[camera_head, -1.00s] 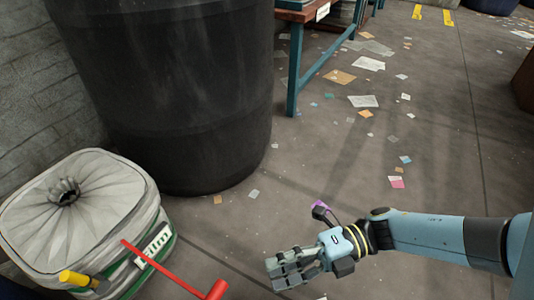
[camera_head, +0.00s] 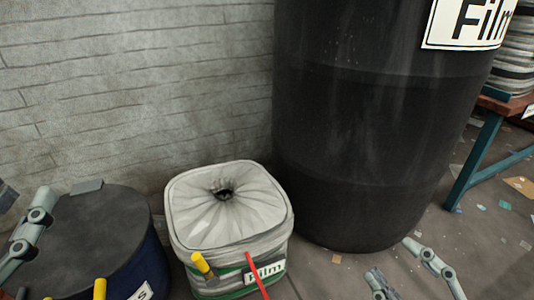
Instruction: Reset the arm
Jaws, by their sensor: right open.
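My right gripper (camera_head: 391,258) is at the bottom right of the head view, low in front of the big black barrel. Its two grey fingers are spread apart with nothing between them, and its wrist is cut off by the lower edge. Part of my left gripper (camera_head: 34,228) shows at the left edge, over the left side of a dark drum. Most of it is outside the view, and its opening cannot be made out.
A tied pale bag in a bin labelled "Film" (camera_head: 265,270) stands at bottom centre. A lidded dark blue drum (camera_head: 110,225) is to its left. The tall black barrel (camera_head: 360,130) stands behind, against a brick wall (camera_head: 130,80). A bench (camera_head: 480,155) is at right; paper scraps litter the floor.

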